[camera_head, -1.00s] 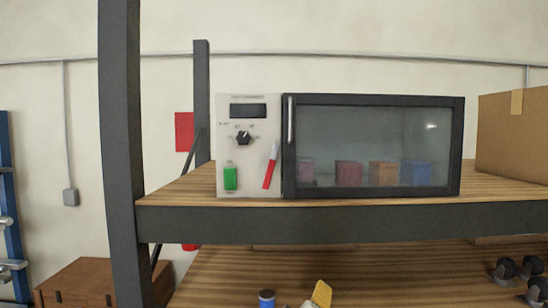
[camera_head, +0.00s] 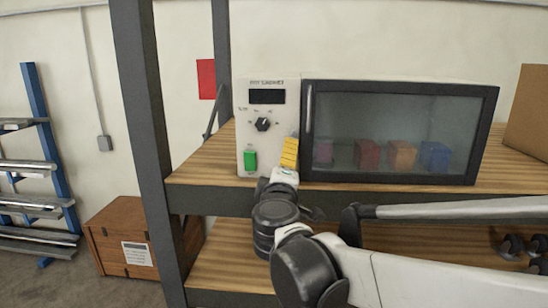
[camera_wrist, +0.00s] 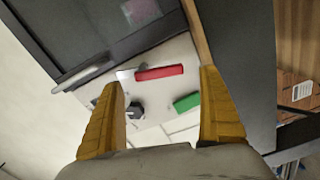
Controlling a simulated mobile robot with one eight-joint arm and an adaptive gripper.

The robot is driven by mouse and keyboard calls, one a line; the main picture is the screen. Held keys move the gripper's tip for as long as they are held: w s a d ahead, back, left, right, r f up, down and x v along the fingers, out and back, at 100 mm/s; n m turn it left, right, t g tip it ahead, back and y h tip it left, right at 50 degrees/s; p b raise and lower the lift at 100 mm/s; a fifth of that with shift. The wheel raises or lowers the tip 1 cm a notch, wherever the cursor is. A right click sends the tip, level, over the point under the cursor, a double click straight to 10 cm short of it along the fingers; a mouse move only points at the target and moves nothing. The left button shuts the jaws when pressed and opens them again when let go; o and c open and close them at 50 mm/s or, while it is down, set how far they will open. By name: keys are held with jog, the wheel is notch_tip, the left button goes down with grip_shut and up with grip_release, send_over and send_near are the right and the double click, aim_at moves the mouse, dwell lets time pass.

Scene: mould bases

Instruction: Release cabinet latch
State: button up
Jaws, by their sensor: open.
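The cabinet (camera_head: 482,130) has a dark-framed glass door, which looks shut, with a thin upright handle (camera_head: 308,110) at its left edge. Its pale control panel (camera_head: 246,125) has a black knob (camera_head: 263,124), a green switch (camera_head: 250,160) and a red lever-like latch. In the wrist view the red latch (camera_wrist: 160,72) lies ahead between my fingertips, with a pale end towards the door. My gripper (camera_head: 290,153), with yellow fingers, is in front of the panel's lower right and hides the latch in the head view. In the wrist view my gripper (camera_wrist: 160,82) is open and empty; contact cannot be told.
The cabinet stands on a wooden shelf (camera_head: 205,160) with a dark upright post (camera_head: 146,150) at the left. A cardboard box (camera_head: 530,110) is at right. Coloured blocks (camera_head: 402,155) show behind the glass.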

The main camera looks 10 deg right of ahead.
jog(key=shift+x, duration=1.75)
jog(key=shift+c, duration=0.2)
jog(key=c, duration=1.1)
jog(key=shift+s+d+f+n+b, duration=0.15)
jog(key=shift+n+b, duration=0.1)
jog(key=shift+n, duration=0.2)
jog(key=shift+w+d+f+n+b, duration=0.1)
jog(key=shift+d+n+b, duration=0.1)
jog(key=shift+n, duration=0.25)
jog(key=shift+c, duration=0.2)
jog(key=shift+s+d+r+n, duration=0.1)
jog(key=shift+r+n, duration=0.05)
jog(key=shift+n, duration=0.55)
jog(key=o, duration=1.2)
